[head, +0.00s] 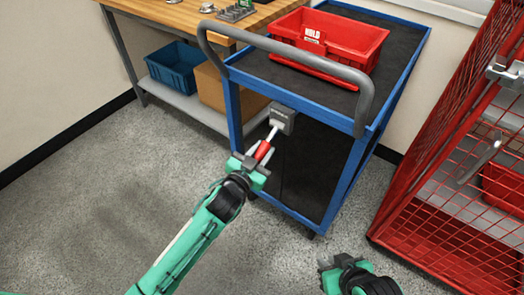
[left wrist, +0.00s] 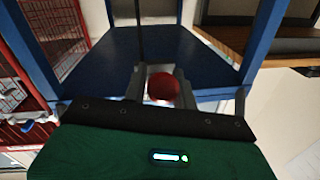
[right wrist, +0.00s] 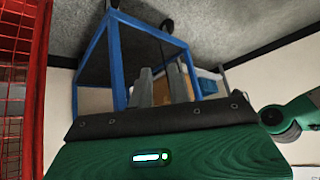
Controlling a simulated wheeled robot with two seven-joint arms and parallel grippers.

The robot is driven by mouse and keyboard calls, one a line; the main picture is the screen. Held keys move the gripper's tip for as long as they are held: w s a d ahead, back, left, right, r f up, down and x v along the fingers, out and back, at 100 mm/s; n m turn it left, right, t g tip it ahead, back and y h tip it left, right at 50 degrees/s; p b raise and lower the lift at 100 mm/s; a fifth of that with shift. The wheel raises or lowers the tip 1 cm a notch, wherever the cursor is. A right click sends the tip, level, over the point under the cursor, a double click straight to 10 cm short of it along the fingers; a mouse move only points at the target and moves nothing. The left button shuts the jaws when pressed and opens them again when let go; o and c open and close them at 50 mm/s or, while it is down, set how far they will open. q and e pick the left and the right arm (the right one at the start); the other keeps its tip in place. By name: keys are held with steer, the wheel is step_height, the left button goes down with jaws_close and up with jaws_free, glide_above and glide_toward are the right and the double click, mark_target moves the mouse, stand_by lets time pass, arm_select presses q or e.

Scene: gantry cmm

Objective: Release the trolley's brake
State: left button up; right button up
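The blue trolley (head: 352,165) has a grey push handle (head: 290,62). A grey brake box (head: 283,118) sits on its near end, and a light lever with a red grip (head: 263,150) slants down from it. My left gripper (head: 258,160) is at the red grip. In the left wrist view the grip's round red end (left wrist: 163,87) fills the gap between the two fingers, which look closed on it. The fingertips are partly hidden. My right gripper (head: 326,262) is low, apart from the trolley and empty. Its fingers show with a gap in the right wrist view (right wrist: 160,88).
A red bin (head: 330,42) stands on the trolley's top. A red mesh cage (head: 455,150) is close on the right. A wooden workbench (head: 180,14) with a blue bin (head: 175,68) and a cardboard box (head: 225,88) stands behind left. The floor at left is clear.

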arm_select(q)
jaws_close()
